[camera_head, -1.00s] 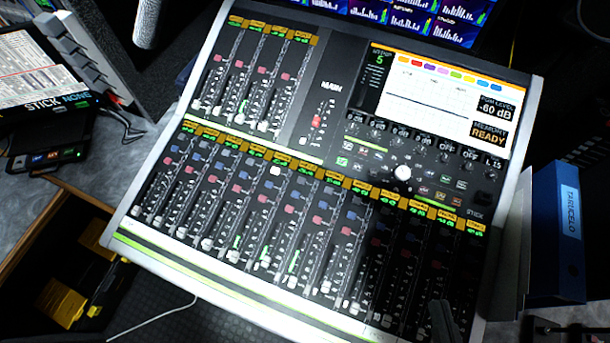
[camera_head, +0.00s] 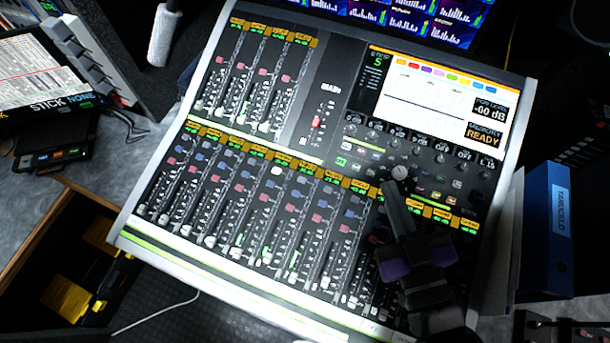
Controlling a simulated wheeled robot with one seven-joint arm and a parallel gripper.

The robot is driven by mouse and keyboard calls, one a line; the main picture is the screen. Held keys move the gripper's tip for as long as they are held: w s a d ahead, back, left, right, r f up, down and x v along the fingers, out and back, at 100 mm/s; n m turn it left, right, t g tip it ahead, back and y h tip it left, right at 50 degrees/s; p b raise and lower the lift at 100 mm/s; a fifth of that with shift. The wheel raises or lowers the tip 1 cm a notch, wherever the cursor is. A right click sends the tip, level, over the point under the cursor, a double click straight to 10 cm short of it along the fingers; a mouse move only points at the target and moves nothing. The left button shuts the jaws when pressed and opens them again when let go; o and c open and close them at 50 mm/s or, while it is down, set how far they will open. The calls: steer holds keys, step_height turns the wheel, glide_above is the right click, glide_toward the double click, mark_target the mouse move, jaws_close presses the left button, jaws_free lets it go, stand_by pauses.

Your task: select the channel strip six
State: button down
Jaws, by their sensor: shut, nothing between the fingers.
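The mixing console (camera_head: 125,235) fills the middle of the view, tilted, with a long lower row of channel strips and a short upper row. In the lower row, the fifth strip from the left has a lit white button (camera_head: 276,170). Channel strip six (camera_head: 297,195), just right of it, shows blue and red buttons above its fader. The console screen (camera_head: 425,95) has a green 5 at its upper left. My gripper (camera_head: 388,187) is shut and empty, over the right part of the lower row, its tips near the pale round knob (camera_head: 400,173). It hides several right-hand strips.
A blue binder (camera_head: 547,235) stands right of the console. A white cable (camera_head: 155,313) lies at the lower left. Space above strip six looks clear.

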steer(key=w+a+n+g+y+p, duration=0.2)
steer(key=w+a+n+g+y, duration=0.15)
steer(key=w+a+n, duration=0.7)
steer(key=a+f+n+g, duration=0.5)
steer(key=f+g, duration=0.1)
steer(key=shift+s+a+f, duration=0.15)
steer(key=shift+s+f, duration=0.1)
steer(key=shift+f, duration=0.1)
steer(key=shift+g+h, duration=0.25)
steer(key=b, duration=0.7)
glide_above(304, 185)
step_height(304, 185, down, 9)
steer(key=shift+s+r, duration=0.1)
steer(key=shift+r, duration=0.05)
stand_by(1.0)
steer(key=shift+f+b, duration=0.4)
steer(key=shift+f, duration=0.05)
